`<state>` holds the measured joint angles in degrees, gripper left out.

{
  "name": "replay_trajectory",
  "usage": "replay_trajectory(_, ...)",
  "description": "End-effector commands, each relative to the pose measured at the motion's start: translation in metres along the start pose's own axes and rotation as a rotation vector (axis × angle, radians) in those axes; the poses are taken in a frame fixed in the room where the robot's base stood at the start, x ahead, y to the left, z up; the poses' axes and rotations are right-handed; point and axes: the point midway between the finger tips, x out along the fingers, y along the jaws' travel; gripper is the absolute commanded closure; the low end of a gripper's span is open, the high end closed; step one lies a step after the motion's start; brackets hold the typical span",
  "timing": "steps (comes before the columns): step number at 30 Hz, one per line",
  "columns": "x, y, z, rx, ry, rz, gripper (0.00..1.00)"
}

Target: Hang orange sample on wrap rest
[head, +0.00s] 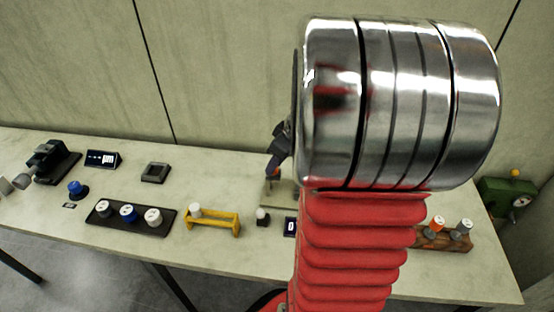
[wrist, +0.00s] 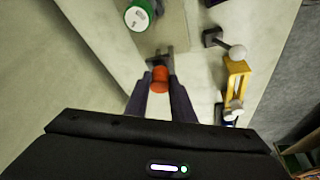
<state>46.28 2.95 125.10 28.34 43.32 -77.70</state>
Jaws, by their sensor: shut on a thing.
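The orange sample (wrist: 160,80) is a small orange cylinder between the fingers of my gripper (wrist: 161,70), which is shut on it. In the wrist view it is over a pale plate (wrist: 176,38) on the bench. In the head view my gripper (head: 280,145) shows partly behind my arm, with a bit of orange below it. A grey part shows just beyond the sample, but I cannot tell whether it is fingertip or stand. I cannot tell for sure which fixture is the wrap rest.
A green spool (wrist: 138,15) stands near the plate. A black tray (head: 130,226) holds several spools at left; a wooden block (head: 440,242) holds an orange and a grey one at right. My arm hides the bench's middle.

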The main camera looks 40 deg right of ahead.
Motion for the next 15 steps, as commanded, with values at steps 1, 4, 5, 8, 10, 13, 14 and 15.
replay_trajectory(1,0.0016,-0.0001,0.0008,0.0,-0.001,0.0,0.99)
replay_trajectory(4,0.0043,0.0,0.002,0.0,-0.001,0.0,0.99)
replay_trajectory(5,0.005,-0.0001,0.0024,0.001,-0.001,-0.001,0.99)
replay_trajectory(8,0.0073,-0.0001,0.0034,0.001,-0.001,-0.001,0.99)
replay_trajectory(10,0.007,0.0,0.0032,0.001,0.0,0.0,0.74)
replay_trajectory(13,0.0069,0.0001,0.0031,0.001,0.0,0.0,0.67)
replay_trajectory(14,0.0068,0.0001,0.0031,0.001,0.0,0.0,0.65)
replay_trajectory(15,0.0068,0.0001,0.0031,0.001,0.0,0.0,0.62)
